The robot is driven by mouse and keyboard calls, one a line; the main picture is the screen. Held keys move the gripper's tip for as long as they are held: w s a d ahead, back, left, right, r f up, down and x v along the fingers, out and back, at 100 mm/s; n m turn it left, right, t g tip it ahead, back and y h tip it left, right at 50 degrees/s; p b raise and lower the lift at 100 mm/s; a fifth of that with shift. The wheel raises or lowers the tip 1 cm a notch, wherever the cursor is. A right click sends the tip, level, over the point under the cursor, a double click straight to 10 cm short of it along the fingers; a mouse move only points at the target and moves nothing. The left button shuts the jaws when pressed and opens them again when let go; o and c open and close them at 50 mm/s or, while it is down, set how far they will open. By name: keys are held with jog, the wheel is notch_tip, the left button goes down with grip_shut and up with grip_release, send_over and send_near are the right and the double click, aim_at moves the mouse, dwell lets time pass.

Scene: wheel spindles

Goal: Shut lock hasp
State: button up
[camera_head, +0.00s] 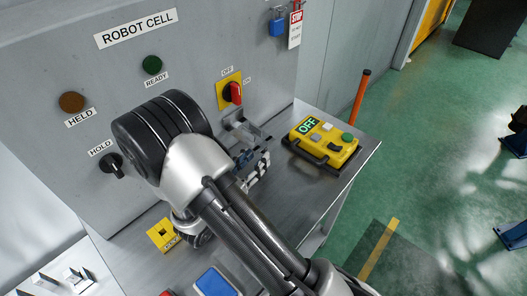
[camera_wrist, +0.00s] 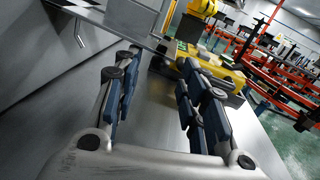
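A grey metal bracket-like part, which looks like the lock hasp (camera_head: 236,126), juts from the cabinet front below the red rotary switch (camera_head: 233,93). My gripper (camera_head: 254,163) is just below and to the right of it, partly hidden behind my own arm. In the wrist view my gripper (camera_wrist: 158,64) has its two dark blue fingers well apart with nothing between them. A grey metal plate (camera_wrist: 136,16) shows ahead of the fingertips; I cannot tell whether it belongs to the hasp. Whether the fingers touch the hasp cannot be told.
A yellow control box (camera_head: 324,141) reading OFF sits on the steel shelf (camera_head: 318,186) to the right. A blue padlock (camera_head: 277,28) and a red-and-white tag (camera_head: 295,28) hang above. An orange post (camera_head: 361,97) stands past the shelf. A black HOLD knob (camera_head: 113,165) is left.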

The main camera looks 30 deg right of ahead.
aim_at(263, 150)
jog(key=x, duration=0.5)
jog(key=shift+b, duration=0.35)
jog(key=shift+a+r, duration=0.1)
grip_shut()
